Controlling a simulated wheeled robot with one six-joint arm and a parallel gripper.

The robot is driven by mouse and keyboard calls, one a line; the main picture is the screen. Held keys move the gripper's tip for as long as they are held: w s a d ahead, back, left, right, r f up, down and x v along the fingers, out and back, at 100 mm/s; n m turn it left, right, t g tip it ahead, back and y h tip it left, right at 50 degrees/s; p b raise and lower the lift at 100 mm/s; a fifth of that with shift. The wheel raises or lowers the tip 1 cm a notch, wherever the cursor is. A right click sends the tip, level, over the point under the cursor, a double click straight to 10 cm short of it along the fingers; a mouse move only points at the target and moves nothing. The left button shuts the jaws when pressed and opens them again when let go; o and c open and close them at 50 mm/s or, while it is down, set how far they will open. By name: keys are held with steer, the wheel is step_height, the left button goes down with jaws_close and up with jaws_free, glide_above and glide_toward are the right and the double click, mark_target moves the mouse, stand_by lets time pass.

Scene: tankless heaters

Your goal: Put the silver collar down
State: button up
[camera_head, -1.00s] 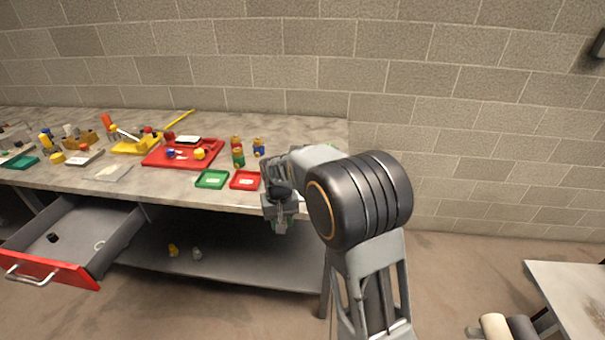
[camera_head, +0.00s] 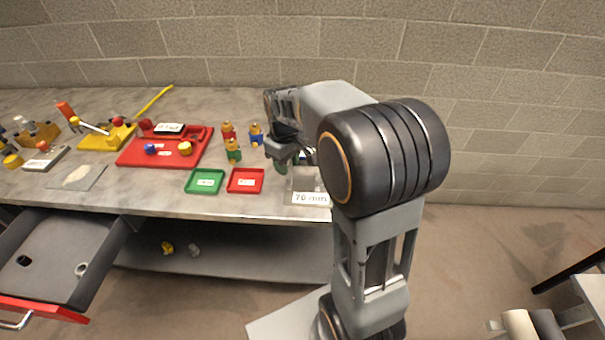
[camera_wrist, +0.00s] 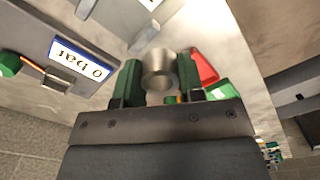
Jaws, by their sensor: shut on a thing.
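The silver collar (camera_wrist: 158,72) is a short metal cylinder between the green fingertips of my gripper (camera_wrist: 156,78) in the wrist view. My gripper is shut on it. In the head view my gripper (camera_head: 282,152) is over the right part of the workbench, right of the small figures; the collar cannot be made out there. A grey tray labelled "70 mm" (camera_head: 310,198) lies at the bench's front right, just below and right of the gripper in the picture. I cannot tell how high the collar is above the bench.
A green tray (camera_head: 204,181) and a red tray (camera_head: 245,180) lie left of the labelled tray. Stacked coloured pieces (camera_head: 232,148) stand behind them. A large red tray (camera_head: 165,150) is farther left. An open drawer (camera_head: 65,255) juts out at lower left. A "0 bar" label (camera_wrist: 80,62) shows in the wrist view.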

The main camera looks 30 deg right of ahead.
glide_above(303, 183)
step_height(303, 183, down, 6)
steer(key=shift+s+a+r, duration=0.1)
steer(key=shift+s+a, duration=0.05)
steer(key=shift+d+f, duration=0.2)
steer(key=shift+f, duration=1.6)
steer(key=shift+f, duration=0.2)
steer(key=o, duration=0.7)
steer(key=shift+c, duration=0.2)
